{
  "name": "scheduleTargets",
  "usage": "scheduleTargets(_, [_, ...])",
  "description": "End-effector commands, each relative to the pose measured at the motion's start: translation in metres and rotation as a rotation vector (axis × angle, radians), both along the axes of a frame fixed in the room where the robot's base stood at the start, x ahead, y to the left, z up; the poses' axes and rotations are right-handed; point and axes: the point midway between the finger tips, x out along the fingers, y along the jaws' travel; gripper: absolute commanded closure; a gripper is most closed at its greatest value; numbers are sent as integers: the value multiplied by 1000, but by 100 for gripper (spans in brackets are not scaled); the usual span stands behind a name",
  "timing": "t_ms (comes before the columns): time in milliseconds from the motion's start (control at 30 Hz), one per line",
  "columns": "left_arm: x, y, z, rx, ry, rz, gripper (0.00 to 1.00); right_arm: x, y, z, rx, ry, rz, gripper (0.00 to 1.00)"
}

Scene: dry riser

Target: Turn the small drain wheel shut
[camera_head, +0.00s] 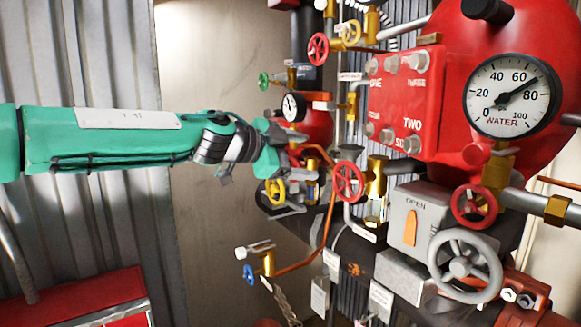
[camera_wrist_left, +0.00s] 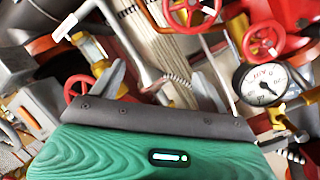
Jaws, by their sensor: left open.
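Several small handwheels show, and I cannot tell for certain which is the drain wheel. A small blue wheel (camera_head: 248,274) sits on a low brass valve at the end of a copper pipe. A yellow wheel (camera_head: 274,192) is just below my left gripper (camera_head: 283,148). A red wheel (camera_head: 349,181) is to its right. The left gripper is open, its tips partly lost among the pipes. In the left wrist view its two grey fingers (camera_wrist_left: 158,88) stand apart, with no wheel visibly held between them. My right gripper is not in view.
A red tank with a water gauge (camera_head: 507,95), a red inlet box (camera_head: 405,100) and a large grey handwheel (camera_head: 464,266) crowd the right. Copper pipe (camera_head: 322,235) runs below the gripper. A red cabinet (camera_head: 90,300) stands lower left. Free room lies before the beige wall (camera_head: 215,230).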

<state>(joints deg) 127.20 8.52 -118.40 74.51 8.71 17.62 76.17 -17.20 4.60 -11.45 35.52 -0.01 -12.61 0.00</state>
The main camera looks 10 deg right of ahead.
Motion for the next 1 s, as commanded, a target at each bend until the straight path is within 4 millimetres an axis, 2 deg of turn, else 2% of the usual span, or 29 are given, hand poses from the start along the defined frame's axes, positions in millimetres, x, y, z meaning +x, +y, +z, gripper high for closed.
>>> scheduleTargets(167, [4, 22, 14, 110, 203, 87, 23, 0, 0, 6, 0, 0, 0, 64])
scheduleTargets(300, [9, 47, 26, 185, 353, 215, 23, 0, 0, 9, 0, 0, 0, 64])
scheduleTargets(433, [12, 68, 36, 228, 452, 332, 23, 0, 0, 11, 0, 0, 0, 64])
scheduleTargets(567, [14, 81, 42, 245, 505, 406, 23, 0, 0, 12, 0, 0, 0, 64])
scheduleTargets(767, [19, 78, 37, 250, 527, 430, 23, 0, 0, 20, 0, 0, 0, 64])
scheduleTargets(1000, [37, 49, 8, 250, 526, 426, 23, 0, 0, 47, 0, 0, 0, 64])
